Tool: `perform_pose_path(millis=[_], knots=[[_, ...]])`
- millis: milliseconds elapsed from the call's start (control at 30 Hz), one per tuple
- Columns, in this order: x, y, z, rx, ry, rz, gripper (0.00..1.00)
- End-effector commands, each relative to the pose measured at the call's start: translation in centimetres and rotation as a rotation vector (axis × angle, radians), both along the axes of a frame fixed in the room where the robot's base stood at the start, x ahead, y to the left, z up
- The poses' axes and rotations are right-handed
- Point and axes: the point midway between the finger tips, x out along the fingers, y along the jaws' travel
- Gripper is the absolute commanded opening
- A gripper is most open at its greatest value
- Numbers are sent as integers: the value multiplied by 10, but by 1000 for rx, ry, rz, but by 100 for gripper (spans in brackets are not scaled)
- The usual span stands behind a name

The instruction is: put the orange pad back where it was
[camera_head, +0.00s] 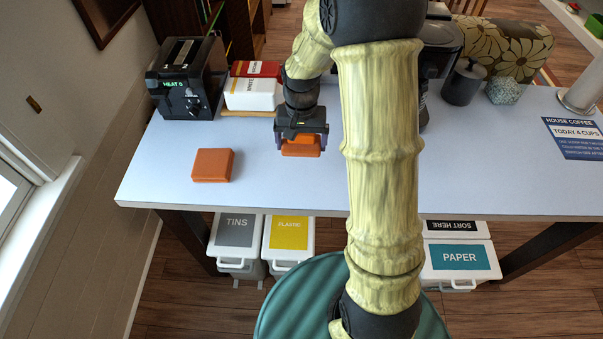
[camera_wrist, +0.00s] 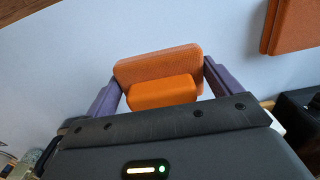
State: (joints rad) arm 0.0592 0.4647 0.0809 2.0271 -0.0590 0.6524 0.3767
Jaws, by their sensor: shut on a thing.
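My gripper (camera_head: 301,142) is over the pale table, with its dark purple fingers on either side of an orange pad (camera_head: 301,150). In the wrist view, the fingers close on this pad (camera_wrist: 158,66), which has a flat slab and a smaller raised orange block (camera_wrist: 162,92). Whether the pad touches the table or hangs just above it, I cannot tell. A second orange pad (camera_head: 212,165) lies flat on the table to the left, near the front edge. It also shows at the top right of the wrist view (camera_wrist: 291,25).
A black toaster-like device (camera_head: 187,80) reading "HEAT 5" stands at the table's back left. White (camera_head: 253,94) and red boxes sit behind my gripper. A dark canister (camera_head: 462,84) stands further right. The table (camera_head: 160,185) is clear between the two pads.

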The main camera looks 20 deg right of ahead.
Motion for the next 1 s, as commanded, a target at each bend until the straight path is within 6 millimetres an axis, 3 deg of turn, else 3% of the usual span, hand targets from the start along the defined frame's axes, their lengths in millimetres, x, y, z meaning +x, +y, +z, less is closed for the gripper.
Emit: perform_pose_path(millis=[167, 500, 867, 1000], knots=[[0, 0, -5, 0, 3, 1, 69], [0, 0, -58, -1, 4, 3, 69], [0, 0, -64, 0, -1, 2, 69], [-1, 0, -76, 0, 3, 2, 69]])
